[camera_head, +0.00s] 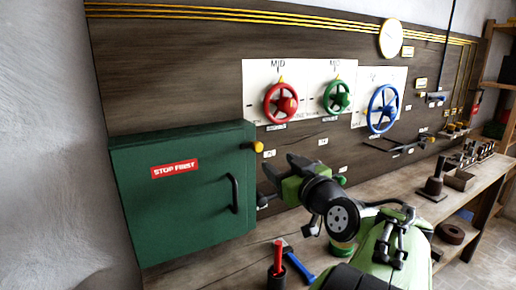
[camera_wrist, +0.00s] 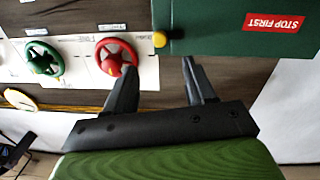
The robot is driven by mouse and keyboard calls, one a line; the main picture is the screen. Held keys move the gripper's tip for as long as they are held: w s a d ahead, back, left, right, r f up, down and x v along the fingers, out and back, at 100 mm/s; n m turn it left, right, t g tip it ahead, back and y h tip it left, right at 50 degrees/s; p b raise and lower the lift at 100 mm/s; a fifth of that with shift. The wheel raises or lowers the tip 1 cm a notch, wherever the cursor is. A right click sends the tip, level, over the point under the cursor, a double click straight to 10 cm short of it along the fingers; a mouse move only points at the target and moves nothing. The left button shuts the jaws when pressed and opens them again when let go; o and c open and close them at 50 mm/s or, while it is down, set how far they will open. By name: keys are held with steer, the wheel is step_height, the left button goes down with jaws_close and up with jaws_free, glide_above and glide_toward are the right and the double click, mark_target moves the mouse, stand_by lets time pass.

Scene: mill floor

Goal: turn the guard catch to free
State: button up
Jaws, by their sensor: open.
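The guard is a green box with a red "STOP FIRST" label (camera_head: 174,169) and a dark handle (camera_head: 235,194); its door (camera_head: 190,210) looks closed. The guard catch is a small yellow piece (camera_head: 254,146) at the box's upper right edge. In the wrist view, which is upside down, the catch (camera_wrist: 160,39) shows at the edge of the green box (camera_wrist: 215,25). My gripper (camera_head: 270,180) is open and empty, below and right of the catch. In the wrist view my fingertips (camera_wrist: 160,66) point toward the catch with a gap left. The catch's exact angle is hard to tell.
Red (camera_head: 281,103), green (camera_head: 337,95) and blue (camera_head: 382,108) handwheels stand out from the wall panel right of the box. A red-handled tool (camera_head: 278,258) and a blue-handled hammer (camera_head: 300,266) are on the bench below. A dark weight (camera_head: 433,187) stands farther right.

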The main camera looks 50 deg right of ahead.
mark_target(259, 148)
steer(key=p+x, duration=0.1)
steer(key=x, duration=0.9)
steer(key=shift+w+d, duration=0.15)
steer(key=shift+w, duration=0.2)
jaws_close()
